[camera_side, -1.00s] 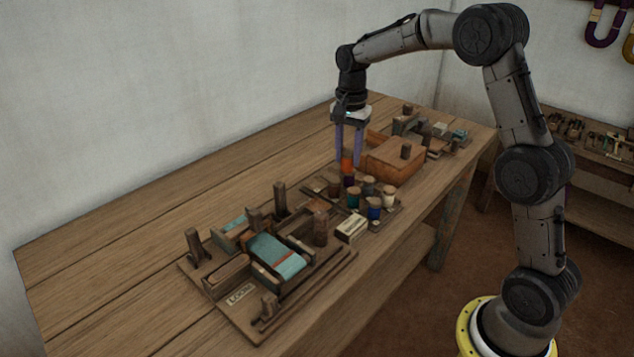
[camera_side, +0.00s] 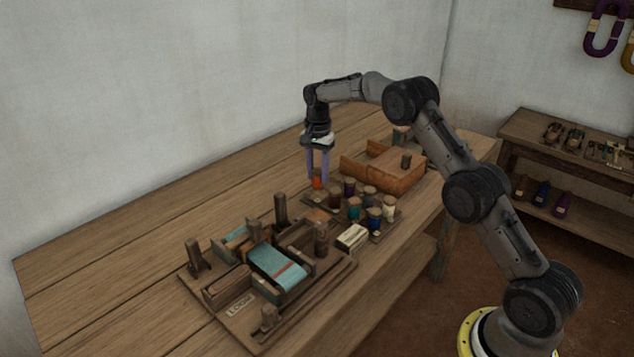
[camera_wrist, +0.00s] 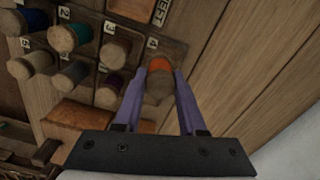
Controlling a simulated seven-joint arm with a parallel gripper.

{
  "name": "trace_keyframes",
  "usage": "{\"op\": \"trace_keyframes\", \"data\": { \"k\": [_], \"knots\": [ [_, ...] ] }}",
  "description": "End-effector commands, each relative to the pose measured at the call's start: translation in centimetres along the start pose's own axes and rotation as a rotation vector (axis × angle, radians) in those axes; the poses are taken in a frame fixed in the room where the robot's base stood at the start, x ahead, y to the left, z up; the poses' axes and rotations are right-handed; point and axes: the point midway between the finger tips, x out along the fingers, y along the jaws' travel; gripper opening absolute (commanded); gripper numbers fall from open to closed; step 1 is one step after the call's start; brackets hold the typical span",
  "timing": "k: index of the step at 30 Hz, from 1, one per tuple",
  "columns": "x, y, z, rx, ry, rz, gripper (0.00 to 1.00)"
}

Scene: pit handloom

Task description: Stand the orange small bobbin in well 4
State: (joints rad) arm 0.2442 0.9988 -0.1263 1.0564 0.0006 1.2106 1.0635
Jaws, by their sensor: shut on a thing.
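The orange small bobbin (camera_side: 317,183) is upright between the purple fingers of my gripper (camera_side: 317,180), which is shut on it. In the wrist view the bobbin (camera_wrist: 160,65) shows its orange thread and brown wooden end, right beside the label of well 4 (camera_wrist: 152,43). It lines up with well 4, at the far left end of the bobbin rack (camera_side: 306,201) in the side view. The well's opening is hidden behind the bobbin, and I cannot tell whether its foot is inside the well or just above it.
Several other bobbins stand in the rack, including a purple one (camera_side: 349,187) and a white one (camera_side: 389,208). A wooden box (camera_side: 398,176) stands behind the rack. A loom frame with teal cloth (camera_side: 278,267) lies in front. The table left of the rack is clear.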

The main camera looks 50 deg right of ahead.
Motion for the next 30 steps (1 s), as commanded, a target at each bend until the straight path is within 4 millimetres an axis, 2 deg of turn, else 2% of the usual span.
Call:
{"op": "trace_keyframes", "data": {
  "k": [9, 20, 21, 25, 30],
  "knots": [
    [3.5, -0.2, -0.1, 0.000, -0.001, 0.001, 0.00],
    [3.8, -0.3, -0.1, 0.000, 0.000, 0.001, 0.00],
    [3.8, -0.3, -0.1, 0.000, 0.000, 0.000, 0.45],
    [3.8, -0.3, -0.1, 0.000, 0.000, 0.000, 0.69],
    [3.8, -0.3, -0.1, 0.000, 0.000, 0.001, 0.70]
  ]
}}
